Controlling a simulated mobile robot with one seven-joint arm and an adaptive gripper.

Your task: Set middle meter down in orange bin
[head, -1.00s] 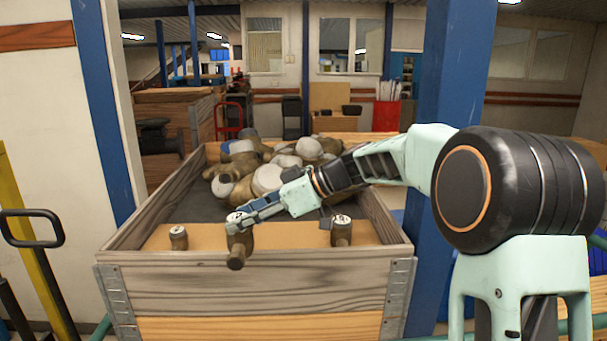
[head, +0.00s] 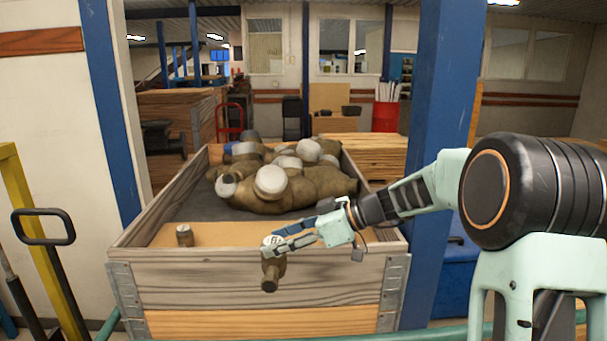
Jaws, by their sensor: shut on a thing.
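My gripper (head: 283,246) is shut on the middle meter (head: 271,270), a brass-brown body with a white dial on top. The meter is held roughly upright, and in the picture it overlaps the crate's front wall. Another meter (head: 184,235) stands on the plywood ledge at the left. The right-hand meter cannot be made out; my gripper and wrist cover that part of the ledge. I see no orange bin in this view.
A wooden crate (head: 200,287) with metal corner brackets holds a heap of old meters (head: 310,187) behind the plywood ledge (head: 222,233). A blue pillar (head: 437,120) and a blue container (head: 457,262) are at the right. A yellow frame with a black handle (head: 42,227) is at the left.

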